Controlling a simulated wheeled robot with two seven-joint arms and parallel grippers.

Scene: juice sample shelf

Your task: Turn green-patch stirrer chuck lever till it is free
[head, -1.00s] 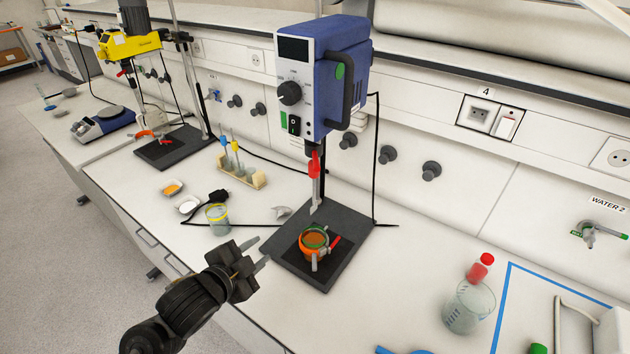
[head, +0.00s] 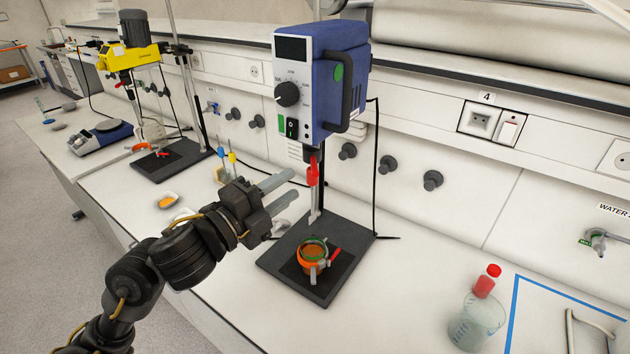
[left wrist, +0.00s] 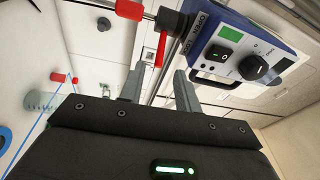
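The blue stirrer (head: 340,75) with a round green patch on its side stands over a dark base plate. Its chuck has a red lever (head: 313,172) below the motor head. In the left wrist view the red lever (left wrist: 160,50) sticks out from the dark chuck, beside a collar lettered OPEN and LOCK (left wrist: 192,36). My left gripper (head: 293,184) is left of the chuck, with its fingers pointing toward it. The fingers (left wrist: 158,80) are apart with nothing between them, and I see no contact with the lever. My right gripper is not in view.
An orange-rimmed vessel (head: 312,255) with a red handle stands on the base plate (head: 290,286) under the shaft. A yellow stirrer (head: 128,55) stands far left.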

